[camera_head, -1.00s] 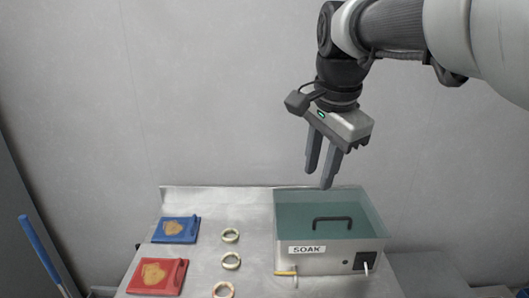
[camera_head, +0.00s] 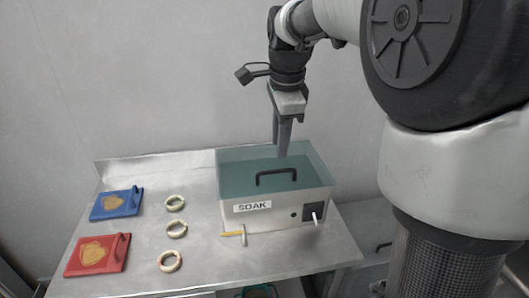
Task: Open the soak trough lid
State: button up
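The soak trough (camera_head: 273,214) is a metal box with a "SOAK" label, standing at the right of the metal table. Its teal, see-through lid (camera_head: 240,178) is on top and looks shut. A black bar handle (camera_head: 277,176) stands up from the lid. My gripper (camera_head: 281,154) points down above the back part of the lid, behind and above the handle. It holds nothing that I can see. Its fingers overlap from this angle, so I cannot see the gap between them.
A blue plate (camera_head: 117,203) and a red plate (camera_head: 97,255) lie at the left of the table (camera_head: 200,271). Several rings, one of them here (camera_head: 170,262), lie between them and the trough. A yellow-handled lever (camera_head: 233,234) and a white switch (camera_head: 315,218) are on the trough's front.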

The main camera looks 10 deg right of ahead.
aim_at(277, 170)
jog(key=f, duration=0.2)
jog(key=w+f, duration=0.1)
jog(key=f, duration=0.2)
jog(key=f+b, duration=0.1)
jog(key=f, duration=0.1)
jog(key=shift+w+f, duration=0.25)
grip_shut()
